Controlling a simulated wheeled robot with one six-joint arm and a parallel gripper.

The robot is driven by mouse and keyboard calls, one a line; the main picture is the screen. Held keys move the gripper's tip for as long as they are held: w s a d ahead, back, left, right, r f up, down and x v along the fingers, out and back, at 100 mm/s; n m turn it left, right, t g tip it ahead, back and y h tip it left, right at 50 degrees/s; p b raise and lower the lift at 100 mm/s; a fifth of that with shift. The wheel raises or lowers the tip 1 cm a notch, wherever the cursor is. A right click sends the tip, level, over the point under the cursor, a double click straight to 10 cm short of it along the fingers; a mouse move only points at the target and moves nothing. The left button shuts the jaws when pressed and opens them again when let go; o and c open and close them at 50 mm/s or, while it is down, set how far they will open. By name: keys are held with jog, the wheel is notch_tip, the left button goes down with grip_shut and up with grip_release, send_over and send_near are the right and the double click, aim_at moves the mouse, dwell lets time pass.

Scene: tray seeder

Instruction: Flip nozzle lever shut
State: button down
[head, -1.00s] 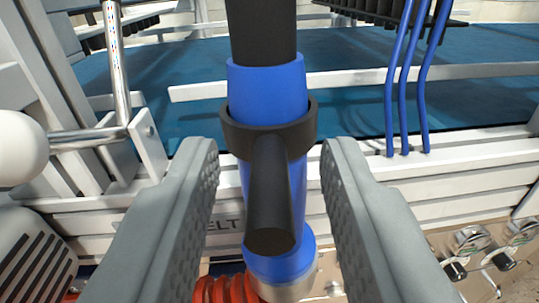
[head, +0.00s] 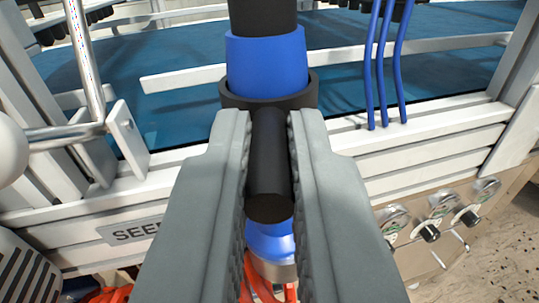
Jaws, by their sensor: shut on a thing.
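The nozzle lever (head: 268,165) is a short black cylinder that sticks out toward me from a black collar (head: 312,92) around a blue nozzle body (head: 267,62). My gripper (head: 269,125) has its two grey fingers closed on either side of the lever, holding it near the collar. The lever's rounded free end shows between the fingers and points toward me and downward. The lower blue part of the nozzle (head: 270,243) shows below the lever, partly hidden by the fingers.
A white-railed machine frame (head: 440,140) with a blue belt (head: 180,115) lies behind. Blue tubes (head: 384,70) hang at the right, with several gauges or valves (head: 440,208) below. A metal bar with a white knob (head: 10,150) is at the left. Orange hose (head: 110,295) shows below.

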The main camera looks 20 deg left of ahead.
dwell(0.4)
jog(key=c, duration=1.5)
grip_release()
jog(key=shift+s, duration=0.1)
jog(key=v, duration=1.7)
jog(key=shift+s+a, duration=0.15)
jog(key=shift+s, duration=0.05)
jog(key=w+d+r+m, duration=0.1)
jog(key=w+d+r, duration=0.1)
jog(key=d+r, duration=1.35)
jog(key=s+d+r+h, duration=0.2)
jog(key=s+d+r, duration=0.1)
jog(key=d, duration=0.3)
jog(key=s+d+r+m+h, duration=0.1)
jog(key=s+d+r, duration=0.2)
jog(key=d, duration=0.3)
jog(key=s+d+r+h, duration=0.2)
jog(key=s+d+r, duration=0.1)
jog(key=s+d, duration=0.2)
jog(key=shift+s+d+m+h, duration=0.15)
jog(key=shift+d+m+h, duration=0.2)
jog(key=shift+d, duration=0.7)
